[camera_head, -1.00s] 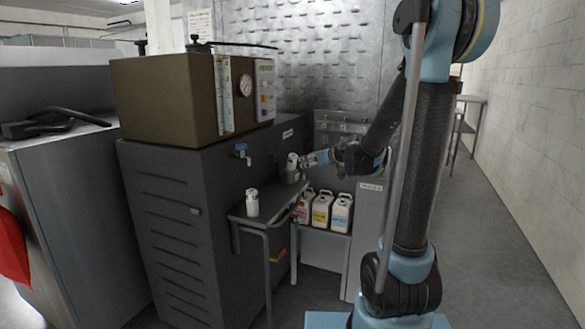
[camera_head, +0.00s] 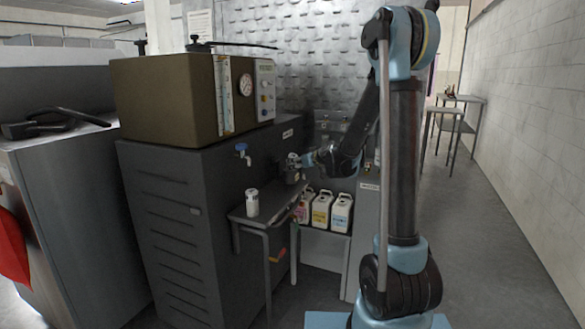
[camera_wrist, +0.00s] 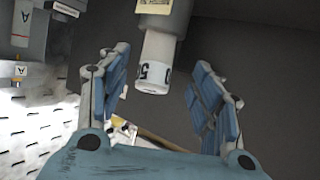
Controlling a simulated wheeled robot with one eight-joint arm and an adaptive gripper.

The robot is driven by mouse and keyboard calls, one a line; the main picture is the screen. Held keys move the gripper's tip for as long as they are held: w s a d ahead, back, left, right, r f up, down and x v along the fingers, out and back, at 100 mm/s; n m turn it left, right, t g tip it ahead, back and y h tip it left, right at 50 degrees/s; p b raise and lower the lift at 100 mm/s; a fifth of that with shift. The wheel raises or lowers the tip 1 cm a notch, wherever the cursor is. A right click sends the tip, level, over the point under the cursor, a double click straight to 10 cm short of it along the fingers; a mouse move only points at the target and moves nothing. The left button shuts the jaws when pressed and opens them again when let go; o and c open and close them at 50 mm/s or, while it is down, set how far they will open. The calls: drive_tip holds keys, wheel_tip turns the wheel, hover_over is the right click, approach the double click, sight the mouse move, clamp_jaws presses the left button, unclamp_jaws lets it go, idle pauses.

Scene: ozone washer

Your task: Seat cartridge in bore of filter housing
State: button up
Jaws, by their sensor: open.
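In the wrist view a pale cylinder, which looks like the cartridge (camera_wrist: 153,77), stands between the fingers of my gripper (camera_wrist: 159,62). Its near end has a white band with dark digits. Its far end meets a wider, light part with a yellow label, which looks like the filter housing (camera_wrist: 166,12). Gaps show on both sides, so the open fingers are apart from it. In the head view my gripper (camera_head: 301,162) is beside the grey housing (camera_head: 291,176) at the dark cabinet's side. How deep the cartridge sits in the bore is hidden.
A white capped container (camera_head: 252,203) stands on the grey side shelf (camera_head: 238,215). A blue-handled valve (camera_head: 241,149) juts from the dark cabinet (camera_head: 170,220). Several jugs (camera_head: 321,210) stand low behind the shelf.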

drive_tip(key=shift+x, duration=3.5)
drive_tip(key=shift+w+d+r, duration=0.15)
drive_tip(key=c, duration=1.3)
wheel_tip(320, 180, up, 10)
drive_tip(key=shift+r, duration=0.1)
